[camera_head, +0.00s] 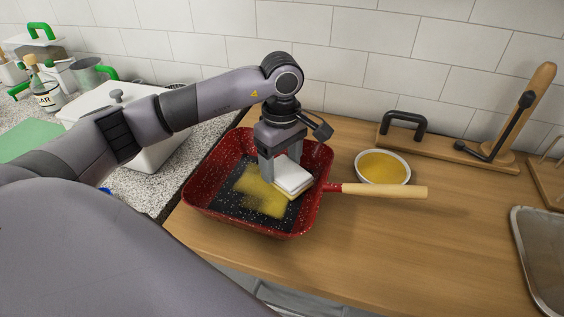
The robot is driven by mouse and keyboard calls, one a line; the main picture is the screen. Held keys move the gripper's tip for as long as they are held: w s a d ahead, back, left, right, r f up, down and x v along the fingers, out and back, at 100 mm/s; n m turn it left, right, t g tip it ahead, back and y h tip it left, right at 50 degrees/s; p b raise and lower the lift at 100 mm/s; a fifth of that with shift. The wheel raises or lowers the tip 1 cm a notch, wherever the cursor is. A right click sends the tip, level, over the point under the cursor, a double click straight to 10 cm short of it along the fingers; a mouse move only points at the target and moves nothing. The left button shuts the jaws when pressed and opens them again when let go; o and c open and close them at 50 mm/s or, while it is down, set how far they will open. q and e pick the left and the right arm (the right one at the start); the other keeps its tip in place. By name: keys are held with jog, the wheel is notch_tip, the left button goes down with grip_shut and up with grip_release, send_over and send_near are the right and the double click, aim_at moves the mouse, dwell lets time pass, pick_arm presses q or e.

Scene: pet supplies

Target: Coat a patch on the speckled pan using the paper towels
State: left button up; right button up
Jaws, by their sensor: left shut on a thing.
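The speckled pan (193,195) is red with white speckles, square, with a dark inside and a wooden handle pointing right. It sits on the wooden counter. A yellow patch (262,202) covers part of the pan's floor. My left gripper (282,172) points down over the pan and is shut on folded white paper towels (293,174). The towels' lower edge looks yellow and is at the pan's floor beside the patch; I cannot tell if it touches. My right gripper is not in view.
A white bowl of yellow liquid (383,167) stands behind the pan's handle (385,191). A wooden stand with black handles (450,148) is at the back right, and a metal tray (540,255) at the right edge. A white lidded box (160,150) stands left of the pan. The front right counter is clear.

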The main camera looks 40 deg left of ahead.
aim_at(281, 168)
pick_arm(q)
jog(key=r, duration=0.3)
jog(key=shift+s+d+r+p, duration=0.15)
jog(key=shift+s+p, duration=0.1)
jog(key=shift+p, duration=0.15)
jog(key=shift+r, duration=2.2)
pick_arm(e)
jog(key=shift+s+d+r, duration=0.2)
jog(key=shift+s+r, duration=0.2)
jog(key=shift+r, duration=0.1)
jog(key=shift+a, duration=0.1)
